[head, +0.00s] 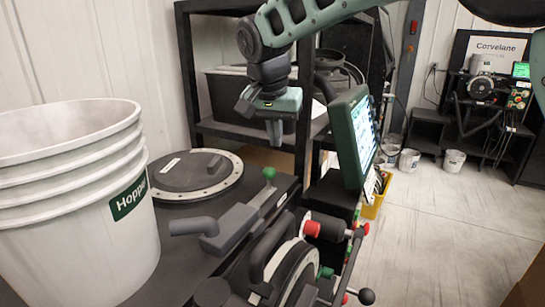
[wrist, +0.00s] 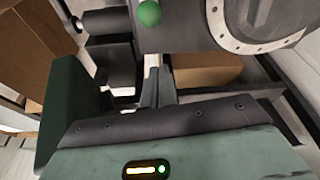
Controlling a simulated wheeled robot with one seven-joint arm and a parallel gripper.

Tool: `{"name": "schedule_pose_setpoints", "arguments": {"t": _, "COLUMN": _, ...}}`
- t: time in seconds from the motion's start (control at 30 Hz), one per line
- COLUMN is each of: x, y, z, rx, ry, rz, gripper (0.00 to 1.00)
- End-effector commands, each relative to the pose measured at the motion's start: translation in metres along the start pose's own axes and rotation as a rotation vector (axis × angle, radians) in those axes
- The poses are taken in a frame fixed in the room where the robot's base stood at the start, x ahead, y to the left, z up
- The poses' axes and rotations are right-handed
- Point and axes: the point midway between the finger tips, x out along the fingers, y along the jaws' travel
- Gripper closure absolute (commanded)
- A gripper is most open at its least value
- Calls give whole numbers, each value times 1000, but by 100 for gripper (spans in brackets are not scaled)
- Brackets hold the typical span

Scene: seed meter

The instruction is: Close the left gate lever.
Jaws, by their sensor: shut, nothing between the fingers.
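A gate lever with a green ball knob (head: 268,173) stands on the dark machine top, beside a grey block with a pipe stub (head: 228,228). I cannot tell for sure whether this is the left gate lever. The green knob also shows at the top of the wrist view (wrist: 149,13). My gripper (head: 274,140) is shut and empty, pointing down. In the head view it appears above the knob, apart from it. In the wrist view its fingers (wrist: 158,88) lie below the knob in the picture, not touching it.
A white hopper bucket stack (head: 75,200) stands at left. A round lid (head: 195,172) lies behind the lever. A green-framed screen (head: 365,135) is right of my gripper. Red knobs (head: 312,228) and a round flange sit in front. A dark shelf (head: 250,135) stands behind.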

Motion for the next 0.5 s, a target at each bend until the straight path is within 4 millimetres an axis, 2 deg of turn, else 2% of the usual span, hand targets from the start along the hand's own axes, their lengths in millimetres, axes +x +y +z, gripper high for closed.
{"name": "schedule_pose_setpoints", "arguments": {"t": 0.3, "x": 64, "y": 2, "z": -1, "rx": 0, "ry": -2, "rz": 5, "gripper": 100}}
{"name": "schedule_pose_setpoints", "arguments": {"t": 0.33, "x": 66, "y": 1, "z": 1, "rx": -1, "ry": -2, "rz": 4, "gripper": 100}}
{"name": "schedule_pose_setpoints", "arguments": {"t": 0.37, "x": 57, "y": 0, "z": 7, "rx": -3, "ry": -1, "rz": -1, "gripper": 100}}
{"name": "schedule_pose_setpoints", "arguments": {"t": 0.5, "x": 49, "y": 0, "z": 24, "rx": -2, "ry": -1, "rz": 0, "gripper": 100}}
